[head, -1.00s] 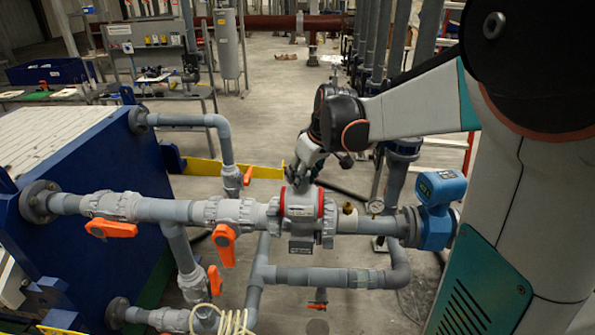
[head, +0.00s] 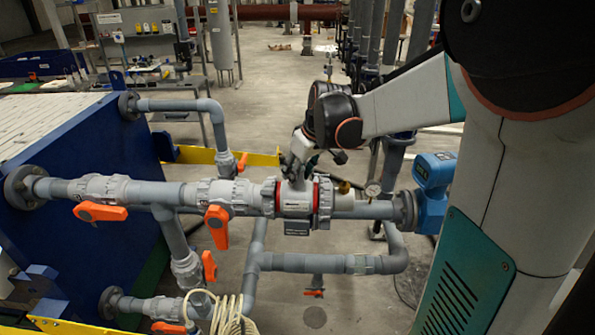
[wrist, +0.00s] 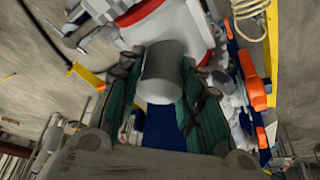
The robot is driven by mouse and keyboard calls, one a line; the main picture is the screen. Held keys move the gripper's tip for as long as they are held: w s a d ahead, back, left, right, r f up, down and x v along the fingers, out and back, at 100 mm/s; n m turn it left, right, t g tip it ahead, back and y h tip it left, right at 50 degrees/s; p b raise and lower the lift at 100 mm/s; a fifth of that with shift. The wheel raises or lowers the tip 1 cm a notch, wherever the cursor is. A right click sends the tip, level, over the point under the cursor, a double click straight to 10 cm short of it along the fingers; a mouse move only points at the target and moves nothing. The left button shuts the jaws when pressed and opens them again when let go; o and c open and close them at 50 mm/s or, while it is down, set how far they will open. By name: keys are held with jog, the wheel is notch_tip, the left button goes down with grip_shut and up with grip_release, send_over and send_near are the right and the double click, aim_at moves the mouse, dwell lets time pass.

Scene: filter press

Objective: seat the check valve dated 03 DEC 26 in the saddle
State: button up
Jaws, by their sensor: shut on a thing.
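The check valve (head: 297,198) has a pale grey body with a red ring at each end. It sits in the gap of the upper pipe line, roughly level, between two grey union nuts. A small label shows on its front, but its date is too small to read. My gripper (head: 297,173) is above the valve, pointing down, shut on its grey top stub. In the wrist view the fingers (wrist: 162,80) close on either side of the stub (wrist: 161,62). The saddle under the valve is mostly hidden; whether the valve is fully seated I cannot tell.
A dark plate (head: 296,227) hangs below the valve. Orange-handled valves (head: 217,226) lie to the left. A gauge (head: 373,190), a brass fitting (head: 344,186) and a blue meter (head: 434,180) lie to the right. A lower pipe (head: 310,263) runs beneath.

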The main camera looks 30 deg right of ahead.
jog(key=o, duration=1.2)
jog(key=shift+r, duration=0.1)
jog(key=v, duration=0.7)
jog(key=shift+r, duration=0.2)
